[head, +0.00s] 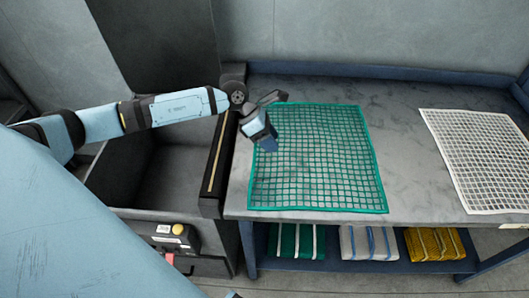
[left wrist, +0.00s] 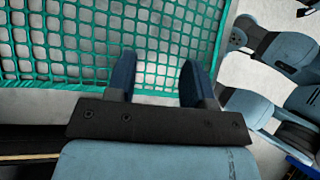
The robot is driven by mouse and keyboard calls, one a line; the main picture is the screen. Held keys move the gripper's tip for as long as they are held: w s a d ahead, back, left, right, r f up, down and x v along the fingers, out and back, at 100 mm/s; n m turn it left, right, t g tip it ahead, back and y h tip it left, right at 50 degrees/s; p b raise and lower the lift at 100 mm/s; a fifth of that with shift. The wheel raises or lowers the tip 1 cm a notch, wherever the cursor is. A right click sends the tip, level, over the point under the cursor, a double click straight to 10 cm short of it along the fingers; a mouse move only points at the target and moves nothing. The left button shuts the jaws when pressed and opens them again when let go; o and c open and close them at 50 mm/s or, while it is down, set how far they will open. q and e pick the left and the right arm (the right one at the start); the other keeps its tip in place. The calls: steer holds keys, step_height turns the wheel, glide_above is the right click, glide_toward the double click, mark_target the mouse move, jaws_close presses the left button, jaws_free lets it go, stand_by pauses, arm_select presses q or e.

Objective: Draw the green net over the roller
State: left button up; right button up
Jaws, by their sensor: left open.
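The green net (head: 325,160) lies spread flat on the grey table in the head view, and its mesh and edge band fill the upper part of the left wrist view (left wrist: 75,45). A dark bar with a yellow strip (head: 216,155), perhaps the roller housing, runs along the table's left edge; I cannot make out a roller clearly. My left gripper (head: 268,146) is over the net's left side, with its fingers apart (left wrist: 156,75) and nothing visible between them. I cannot tell whether the fingertips touch the net. My right gripper is not recognisable in the head view.
A white net (head: 485,155) lies on the table's right side, with bare table (head: 400,150) between the nets. A dark open bin (head: 165,165) stands left of the table. A control box with a yellow button (head: 178,229) is at its front. Folded nets (head: 368,243) lie on the shelf below.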

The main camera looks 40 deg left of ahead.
mark_target(261, 148)
arm_select(q)
steer(key=w+a+r+m+y, duration=0.15)
steer(key=a+y, duration=0.25)
steer(key=a, duration=0.5)
steer(key=b+x, duration=0.5)
steer(key=x, duration=0.4)
steer(key=shift+w+f+b, duration=0.25)
steer(key=shift+f+b, duration=0.05)
steer(key=shift+w+d+f, duration=0.1)
steer(key=shift+d+f, duration=0.05)
steer(key=shift+f, duration=0.15)
arm_select(e)
steer(key=f, duration=0.2)
steer(key=a+f, duration=0.1)
steer(key=f, duration=0.1)
steer(key=shift+w, duration=0.25)
arm_select(q)
jaws_close()
arm_select(e)
steer(key=shift+s+d+f, duration=0.3)
steer(key=shift+d+f, duration=0.05)
steer(key=shift+f, duration=0.15)
